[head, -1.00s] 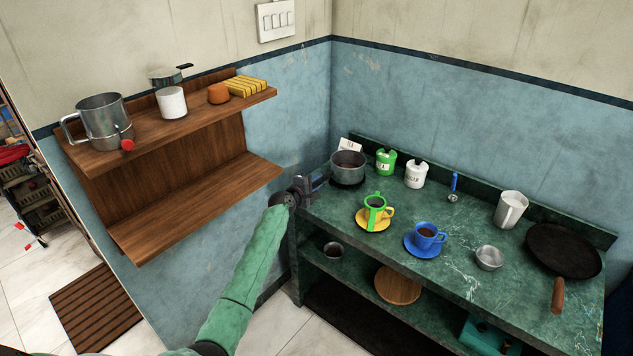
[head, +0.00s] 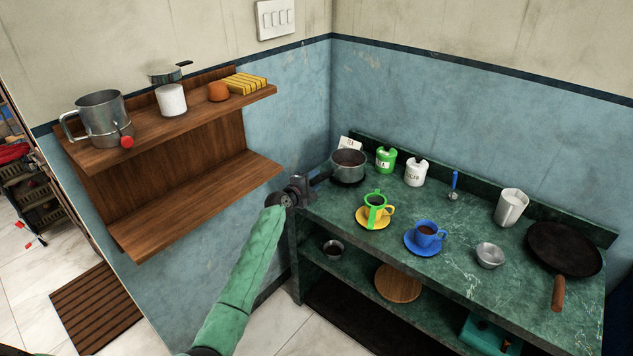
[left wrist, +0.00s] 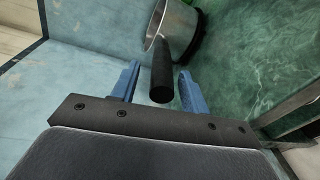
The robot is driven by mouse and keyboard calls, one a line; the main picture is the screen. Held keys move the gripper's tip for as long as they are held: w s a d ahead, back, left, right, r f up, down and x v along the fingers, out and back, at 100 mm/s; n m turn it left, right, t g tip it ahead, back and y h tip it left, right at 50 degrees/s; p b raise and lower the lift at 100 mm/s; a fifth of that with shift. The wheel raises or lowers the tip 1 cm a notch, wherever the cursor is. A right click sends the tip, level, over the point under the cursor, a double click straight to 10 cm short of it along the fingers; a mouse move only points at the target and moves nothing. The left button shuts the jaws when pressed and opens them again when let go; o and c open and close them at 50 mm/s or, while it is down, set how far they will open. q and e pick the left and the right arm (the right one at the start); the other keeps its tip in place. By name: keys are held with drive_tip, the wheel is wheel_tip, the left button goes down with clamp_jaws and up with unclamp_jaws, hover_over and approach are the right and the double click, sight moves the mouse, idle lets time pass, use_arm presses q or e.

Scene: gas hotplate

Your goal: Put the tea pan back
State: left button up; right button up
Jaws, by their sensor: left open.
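The tea pan (head: 348,166) is a grey metal saucepan with dark contents, upright at the back left corner of the green counter. In the left wrist view the pan (left wrist: 176,28) is at the top, and its black handle (left wrist: 162,75) points toward me. My left gripper (head: 308,187) is at the counter's left end, beside the pan. Its blue fingers (left wrist: 160,88) are open, one on each side of the handle's end, with gaps visible on both sides. My right gripper is not in view.
A green canister (head: 385,160) and a white canister (head: 415,172) stand right of the pan. A green-and-yellow cup (head: 376,208) and a blue cup (head: 427,236) stand in front. The wooden wall shelf (head: 200,207) at left has a bare lower board.

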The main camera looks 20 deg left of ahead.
use_arm(q)
drive_tip(key=b+v, duration=0.2)
drive_tip(key=v, duration=0.8)
drive_tip(key=s+d+f+m+g+y, duration=0.1)
drive_tip(key=s+d+f+m+g, duration=0.15)
drive_tip(key=s+f, duration=0.7)
drive_tip(key=s+d+f+m+g, duration=0.2)
drive_tip(key=s+d+f+m, duration=0.15)
drive_tip(key=f, duration=1.15)
drive_tip(key=s+d+f+m+g+y, duration=0.1)
drive_tip(key=s+d+f+m+g, duration=0.15)
drive_tip(key=s+f, duration=0.7)
drive_tip(key=s+d+f+m+g, duration=0.2)
drive_tip(key=s+f, duration=0.6)
drive_tip(key=s, duration=0.4)
drive_tip(key=s+d+f+m+g+y, duration=0.1)
drive_tip(key=s+d+f+m+g, duration=0.1)
drive_tip(key=s+f+m, duration=0.3)
drive_tip(key=s+d+f+m+g+y, duration=0.1)
drive_tip(key=s+d+f+m+g, duration=0.2)
drive_tip(key=s+f, duration=1)
drive_tip(key=s, duration=0.5)
drive_tip(key=shift+s+f+m, duration=0.15)
drive_tip(key=shift+s+m, duration=0.2)
drive_tip(key=shift+s, duration=0.05)
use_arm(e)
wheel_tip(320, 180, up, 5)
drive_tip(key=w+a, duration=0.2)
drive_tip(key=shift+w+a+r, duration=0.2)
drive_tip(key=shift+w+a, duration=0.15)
